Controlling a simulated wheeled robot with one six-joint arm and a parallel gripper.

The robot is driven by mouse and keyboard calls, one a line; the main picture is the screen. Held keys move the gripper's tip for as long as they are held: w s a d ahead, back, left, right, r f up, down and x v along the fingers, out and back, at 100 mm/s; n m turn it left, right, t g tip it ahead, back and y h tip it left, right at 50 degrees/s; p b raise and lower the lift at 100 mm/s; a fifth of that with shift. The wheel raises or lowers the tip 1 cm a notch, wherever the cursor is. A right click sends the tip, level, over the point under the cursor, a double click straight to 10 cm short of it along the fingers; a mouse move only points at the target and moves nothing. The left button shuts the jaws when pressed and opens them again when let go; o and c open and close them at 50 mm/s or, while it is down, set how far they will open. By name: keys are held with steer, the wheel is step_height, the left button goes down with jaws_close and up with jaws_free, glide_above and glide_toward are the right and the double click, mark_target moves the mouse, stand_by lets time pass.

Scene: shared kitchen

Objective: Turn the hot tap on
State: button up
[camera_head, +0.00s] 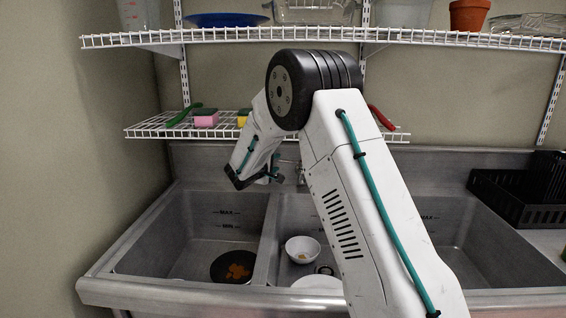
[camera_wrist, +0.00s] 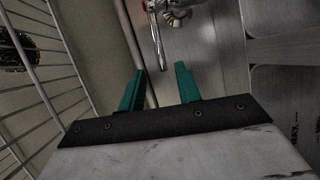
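The metal tap (camera_wrist: 176,14) shows at the top of the wrist view, with a slim metal bar (camera_wrist: 157,42) running down from it. A small reddish spot (camera_wrist: 149,4) sits beside it at the picture's top edge; I cannot tell whether it is the hot marking. In the head view only a bit of the tap (camera_head: 300,172) shows at the sink's back wall, mostly hidden by my arm. My gripper (camera_wrist: 160,72) has its two teal fingers apart, with nothing between them. The tap lies beyond the fingertips, and they appear not to touch it.
A wire shelf (camera_head: 150,128) with sponges hangs behind my gripper, and a higher shelf (camera_head: 240,36) holds dishes. The steel sink (camera_head: 140,290) below holds a white bowl (camera_head: 303,249) and a dark pan (camera_head: 222,275). A black rack (camera_head: 510,205) stands at right.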

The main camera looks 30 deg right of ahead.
mark_target(282, 161)
steer(key=x, duration=0.6)
steer(key=shift+w+d+f, duration=0.1)
steer(key=shift+w+d, duration=0.05)
steer(key=shift+d, duration=0.2)
jaws_close()
